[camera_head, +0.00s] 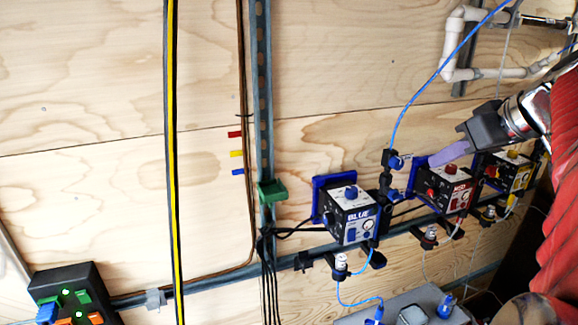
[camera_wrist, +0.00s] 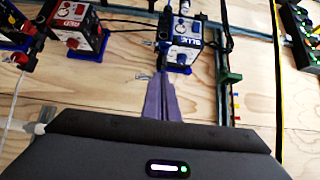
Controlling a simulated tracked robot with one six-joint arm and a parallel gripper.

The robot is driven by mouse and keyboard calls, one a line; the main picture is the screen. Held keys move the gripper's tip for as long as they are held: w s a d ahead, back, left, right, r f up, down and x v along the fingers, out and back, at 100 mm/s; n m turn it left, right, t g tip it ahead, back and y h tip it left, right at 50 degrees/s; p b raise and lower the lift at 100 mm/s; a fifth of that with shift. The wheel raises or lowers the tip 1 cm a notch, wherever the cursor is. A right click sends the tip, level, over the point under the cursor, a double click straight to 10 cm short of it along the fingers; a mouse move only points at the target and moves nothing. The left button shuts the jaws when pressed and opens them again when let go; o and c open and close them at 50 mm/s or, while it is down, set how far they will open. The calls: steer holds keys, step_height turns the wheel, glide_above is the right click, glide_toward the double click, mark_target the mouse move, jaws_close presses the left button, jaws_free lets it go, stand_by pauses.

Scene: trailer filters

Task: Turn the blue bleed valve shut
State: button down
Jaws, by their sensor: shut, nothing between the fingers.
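The unit labelled BLUE (camera_head: 350,222) is mounted on the rail on the plywood wall, with a blue knob on top. It appears upside down in the wrist view (camera_wrist: 185,46). Left of the red unit, a black fitting with a small blue handle (camera_head: 397,161) sits below the blue tube. I cannot tell for sure which blue part is the bleed valve, or its setting. My gripper (camera_head: 434,161) has purple fingers pressed together, empty. In the wrist view the fingertips (camera_wrist: 161,74) point at the area just beside the BLUE unit; I cannot tell whether they touch anything.
The RED unit (camera_head: 445,190) and the yellow unit (camera_head: 512,172) stand right of the BLUE one. A blue tube (camera_head: 408,105) rises from the fitting. A green bracket (camera_head: 271,192) sits on the vertical rail. The wall above the BLUE unit is clear.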

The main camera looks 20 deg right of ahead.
steer(key=shift+s, duration=0.1)
glide_above(395, 197)
steer(key=s+d, duration=0.2)
step_height(395, 197, down, 8)
steer(key=shift+s+a+f, duration=0.1)
steer(key=shift+a+f, duration=0.05)
steer(key=shift+f, duration=1.4)
